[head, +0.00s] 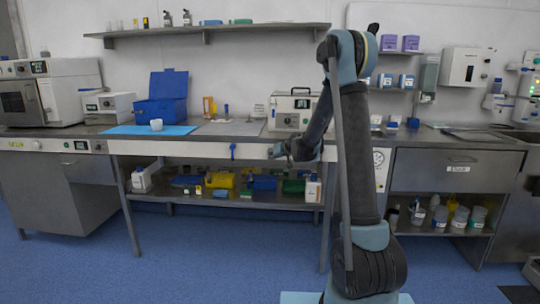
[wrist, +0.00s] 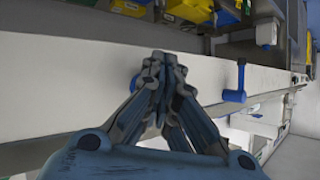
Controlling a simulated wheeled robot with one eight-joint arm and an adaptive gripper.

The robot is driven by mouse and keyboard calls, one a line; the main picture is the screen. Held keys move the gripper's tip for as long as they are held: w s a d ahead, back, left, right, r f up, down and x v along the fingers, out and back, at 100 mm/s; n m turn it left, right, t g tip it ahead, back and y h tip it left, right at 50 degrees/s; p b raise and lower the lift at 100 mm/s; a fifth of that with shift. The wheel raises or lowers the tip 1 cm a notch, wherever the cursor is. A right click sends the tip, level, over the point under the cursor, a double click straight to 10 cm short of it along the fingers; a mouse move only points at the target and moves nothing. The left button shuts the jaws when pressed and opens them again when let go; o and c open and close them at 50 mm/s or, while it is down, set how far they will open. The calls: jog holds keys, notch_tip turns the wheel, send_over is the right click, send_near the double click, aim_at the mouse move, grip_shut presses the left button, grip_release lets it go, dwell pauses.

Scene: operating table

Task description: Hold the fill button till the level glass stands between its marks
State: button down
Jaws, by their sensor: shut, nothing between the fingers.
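My gripper (head: 276,152) is in front of the white front rail of the middle bench, fingers shut and empty. In the wrist view the closed fingertips (wrist: 163,60) lie over that white rail. A blue round part (wrist: 135,83) shows just left of the fingertips, partly hidden by them; I cannot tell whether it is the fill button or whether the fingers touch it. A blue lever (head: 232,151) is on the rail, left of my gripper; it also shows in the wrist view (wrist: 236,92). I cannot make out the level glass or its marks.
A shelf (head: 225,200) below the rail holds yellow, blue and green bins. A grey boxy device (head: 294,110) stands on the bench above my gripper. A round gauge (head: 379,158) is right of my arm. The blue floor in front is clear.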

jog(key=shift+w, duration=0.4)
dwell(2.8)
jog(key=shift+s, duration=0.15)
dwell(1.7)
jog(key=shift+s, duration=0.7)
jog(key=shift+s, duration=0.15)
jog(key=s, duration=0.4)
jog(key=shift+s+a, duration=0.1)
jog(key=shift+s, duration=0.25)
